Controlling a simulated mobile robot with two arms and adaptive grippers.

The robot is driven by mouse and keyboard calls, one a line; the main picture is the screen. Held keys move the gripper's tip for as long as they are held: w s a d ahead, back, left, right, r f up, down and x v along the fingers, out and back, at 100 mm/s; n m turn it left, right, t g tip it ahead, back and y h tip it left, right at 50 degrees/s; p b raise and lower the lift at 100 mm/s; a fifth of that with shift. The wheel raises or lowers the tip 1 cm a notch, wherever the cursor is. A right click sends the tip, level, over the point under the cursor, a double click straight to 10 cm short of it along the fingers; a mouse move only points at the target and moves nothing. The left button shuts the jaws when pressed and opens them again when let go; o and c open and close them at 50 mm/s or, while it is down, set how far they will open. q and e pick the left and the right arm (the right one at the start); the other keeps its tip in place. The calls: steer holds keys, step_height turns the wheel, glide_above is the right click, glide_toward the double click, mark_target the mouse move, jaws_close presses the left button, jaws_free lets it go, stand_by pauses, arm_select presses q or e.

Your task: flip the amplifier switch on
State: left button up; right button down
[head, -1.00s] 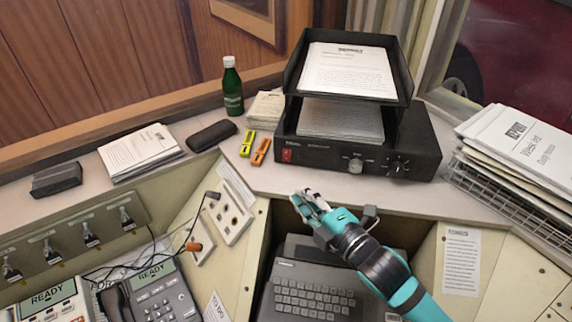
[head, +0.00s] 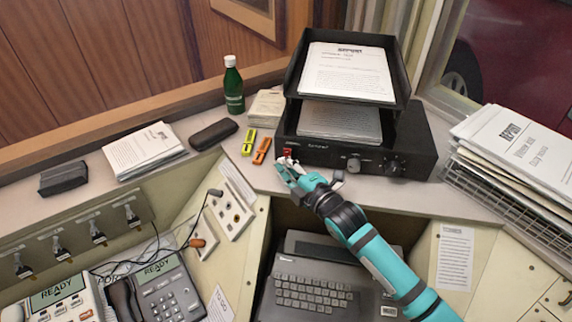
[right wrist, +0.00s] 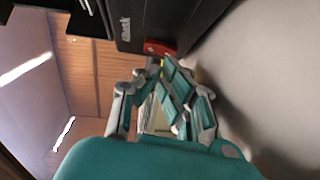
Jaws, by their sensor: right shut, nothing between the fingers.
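The amplifier (head: 415,140) is a black box with knobs on its front, standing on the shelf at the back. Its red switch (head: 288,153) is at the left end of the front face, partly hidden by my right gripper. In the right wrist view the red switch (right wrist: 160,47) shows just beyond the fingers. My right gripper (head: 284,168) is shut and empty, with its tips right at the switch; I cannot tell whether they touch it. The switch's position cannot be made out. My left gripper is not in view.
Paper trays (head: 399,93) stand on the amplifier. A typewriter-like keyboard unit (head: 315,292) sits below the shelf. A wire basket of papers (head: 500,192) stands at right.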

steer(key=shift+w+d+f+b, duration=0.15)
steer(key=shift+f+b, duration=0.25)
steer(key=shift+b, duration=0.45)
steer(key=shift+w+r+t, duration=0.1)
steer(key=shift+r+t, duration=0.15)
steer(key=shift+t, duration=0.05)
steer(key=v, duration=1.2)
steer(key=shift+f, duration=0.1)
